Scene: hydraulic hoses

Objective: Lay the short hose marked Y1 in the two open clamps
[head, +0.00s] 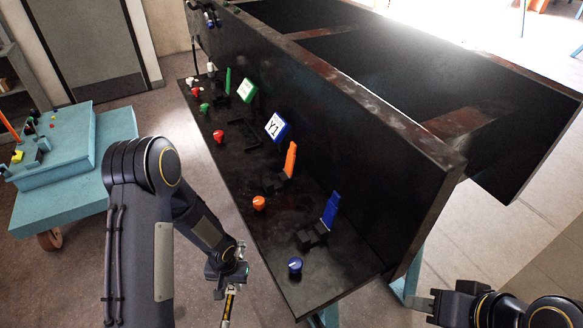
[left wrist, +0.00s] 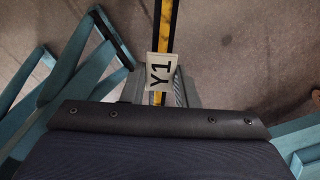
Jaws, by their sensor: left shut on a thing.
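My left gripper (head: 226,285) is shut on a yellow-and-black hose (head: 228,308), in front of the black bench's near edge. In the left wrist view the hose (left wrist: 165,28) runs upward and carries a white tag marked Y1 (left wrist: 161,73); its lower part is hidden. A blue-edged Y1 sign (head: 276,127) stands on the black ledge. Black clamps with a raised orange lever (head: 291,159) and a raised blue lever (head: 330,209) stand to its right, with no hose visible in them. My right gripper (head: 423,301) is at the lower right, away from the clamps; its jaw opening is unclear.
The black ledge (head: 315,282) has a tall wall behind it. An orange knob (head: 259,202), a blue knob (head: 295,265) and a red knob (head: 218,136) stand along its front. A green sign (head: 246,90) is farther back. A teal cart (head: 75,150) stands at left.

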